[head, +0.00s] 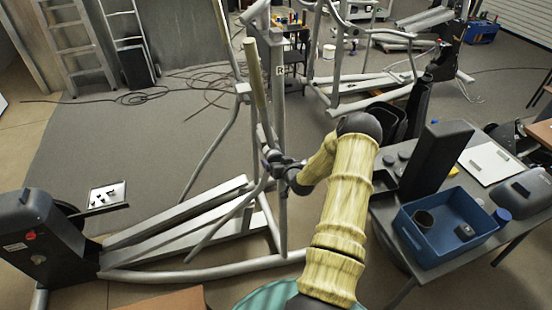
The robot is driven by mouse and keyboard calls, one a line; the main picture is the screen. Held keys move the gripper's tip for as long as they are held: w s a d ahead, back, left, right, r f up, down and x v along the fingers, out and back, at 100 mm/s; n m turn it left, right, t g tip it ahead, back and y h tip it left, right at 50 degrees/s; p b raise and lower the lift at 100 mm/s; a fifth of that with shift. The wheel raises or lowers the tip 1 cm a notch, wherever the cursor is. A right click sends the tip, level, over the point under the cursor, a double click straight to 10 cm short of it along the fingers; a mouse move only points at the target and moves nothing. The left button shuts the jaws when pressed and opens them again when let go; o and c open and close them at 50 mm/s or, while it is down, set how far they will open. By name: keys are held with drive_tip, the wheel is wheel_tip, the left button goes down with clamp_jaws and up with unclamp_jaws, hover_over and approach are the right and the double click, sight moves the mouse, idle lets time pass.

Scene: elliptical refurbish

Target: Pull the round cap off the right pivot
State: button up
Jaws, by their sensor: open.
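The elliptical machine's upright post (279,100) carries a white label with the letter R. The right pivot area is low on this post, where the linkage bars meet. My gripper (273,160) is at that pivot, at the end of my yellow arm coming in from the right. It is open. The gripper and wrist cover much of the pivot, and the round cap cannot be made out there. I cannot tell whether the fingers touch it.
A second elliptical frame (345,95) stands behind. Cables (200,82) cross the floor.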

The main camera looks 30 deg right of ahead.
drive_tip(key=shift+x, duration=1.05)
drive_tip(key=c, duration=1.5)
drive_tip(key=shift+c, duration=0.2)
drive_tip(key=s+a+p, duration=0.1)
drive_tip(key=s+a, duration=0.1)
drive_tip(key=s, duration=0.6)
